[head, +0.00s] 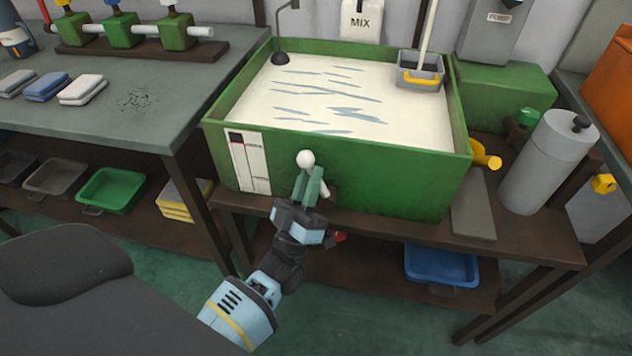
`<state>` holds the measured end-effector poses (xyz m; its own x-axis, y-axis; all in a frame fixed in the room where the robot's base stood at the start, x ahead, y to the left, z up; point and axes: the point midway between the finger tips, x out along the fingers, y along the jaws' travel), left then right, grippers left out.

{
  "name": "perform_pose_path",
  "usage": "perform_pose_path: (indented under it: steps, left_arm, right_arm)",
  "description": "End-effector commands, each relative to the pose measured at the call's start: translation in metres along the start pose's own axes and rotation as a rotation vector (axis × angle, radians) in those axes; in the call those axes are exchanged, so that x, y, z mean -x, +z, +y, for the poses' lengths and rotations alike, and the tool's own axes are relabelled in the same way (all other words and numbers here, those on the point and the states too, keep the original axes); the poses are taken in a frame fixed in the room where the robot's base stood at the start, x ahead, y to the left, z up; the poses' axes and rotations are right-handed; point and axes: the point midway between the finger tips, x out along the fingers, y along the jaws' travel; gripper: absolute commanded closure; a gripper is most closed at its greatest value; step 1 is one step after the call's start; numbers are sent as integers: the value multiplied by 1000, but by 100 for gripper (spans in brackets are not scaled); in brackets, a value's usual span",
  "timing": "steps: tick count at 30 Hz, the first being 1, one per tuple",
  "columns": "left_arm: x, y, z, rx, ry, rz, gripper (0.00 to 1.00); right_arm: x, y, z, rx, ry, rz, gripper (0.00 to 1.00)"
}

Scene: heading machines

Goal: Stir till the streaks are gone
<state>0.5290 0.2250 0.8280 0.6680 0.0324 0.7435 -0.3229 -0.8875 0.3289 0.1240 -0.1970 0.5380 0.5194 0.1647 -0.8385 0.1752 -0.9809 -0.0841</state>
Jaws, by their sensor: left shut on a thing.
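A green tank (340,165) on a brown bench holds a creamy white liquid (310,85) with several grey-blue streaks across its surface. A small white-ended handle (305,158) stands at the tank's front wall. My left gripper (312,183) is in front of that wall, its green fingers shut on the handle, with the white ball just above the fingertips. The handle's lower part is mostly hidden by the fingers. My right gripper is not in view.
A grey caddy (420,72) with a yellow handle and a pale pole sits at the tank's back right corner. A dark rod with a round foot (280,58) stands at the back left. A grey cylinder (550,160) stands right of the tank. A workbench (150,125) is at left.

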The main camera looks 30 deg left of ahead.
Motion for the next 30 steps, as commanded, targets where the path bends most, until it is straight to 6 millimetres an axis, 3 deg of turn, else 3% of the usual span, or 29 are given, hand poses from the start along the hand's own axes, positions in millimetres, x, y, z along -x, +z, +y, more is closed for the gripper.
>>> perform_pose_path:
  steps: [17,18,20,30]
  left_arm:
    - [1,-1,-2,25,-20,22,100]
    - [1,-1,-2,25,-20,22,83]
    - [1,-1,-2,25,-20,22,75]
    - [5,0,-2,24,-20,19,75]
  right_arm:
    - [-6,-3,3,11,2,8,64]
    - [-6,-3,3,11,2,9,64]
    - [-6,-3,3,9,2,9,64]
    - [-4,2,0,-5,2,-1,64]
